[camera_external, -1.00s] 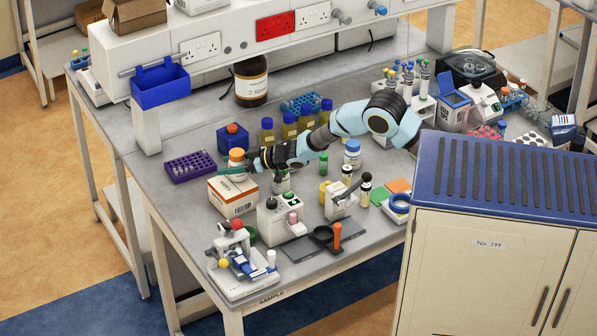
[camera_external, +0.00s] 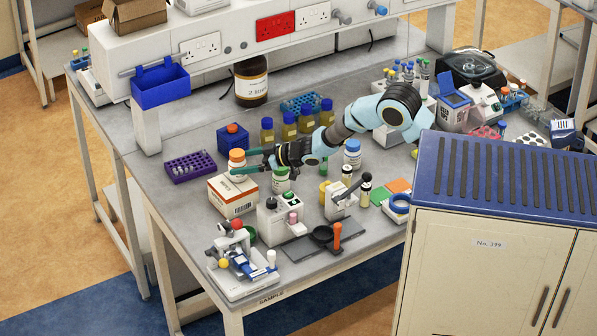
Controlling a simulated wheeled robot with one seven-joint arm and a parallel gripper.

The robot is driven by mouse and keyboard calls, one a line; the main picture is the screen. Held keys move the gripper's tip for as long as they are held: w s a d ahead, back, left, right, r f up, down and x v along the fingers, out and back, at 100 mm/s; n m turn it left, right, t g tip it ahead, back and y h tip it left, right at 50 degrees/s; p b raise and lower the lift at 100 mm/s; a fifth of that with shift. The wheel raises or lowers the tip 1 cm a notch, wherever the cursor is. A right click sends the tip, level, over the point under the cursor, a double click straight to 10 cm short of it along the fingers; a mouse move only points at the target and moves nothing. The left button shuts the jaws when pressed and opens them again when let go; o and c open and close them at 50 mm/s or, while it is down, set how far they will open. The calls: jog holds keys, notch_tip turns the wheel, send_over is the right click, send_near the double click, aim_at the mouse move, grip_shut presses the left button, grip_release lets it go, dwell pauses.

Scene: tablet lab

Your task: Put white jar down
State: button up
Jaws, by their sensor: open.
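A white jar with an orange lid (camera_external: 237,163) stands upright on top of a white and orange cardboard box (camera_external: 234,197), at the left of the bench. My gripper (camera_external: 240,162) reaches in from the right with its two green fingers apart. One finger lies behind the jar's right side, and the other crosses in front near its base. I cannot tell whether either finger touches the jar.
A green-lidded jar (camera_external: 282,180) stands just below my gripper. A purple tube rack (camera_external: 190,166) and a blue box (camera_external: 232,137) are close by. Yellow bottles with blue caps (camera_external: 289,126) stand behind my arm. A blue-lidded jar (camera_external: 352,154) stands to the right.

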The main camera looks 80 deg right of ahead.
jog(key=b+v, duration=0.1)
jog(key=v, duration=0.6)
jog(key=shift+s, duration=0.1)
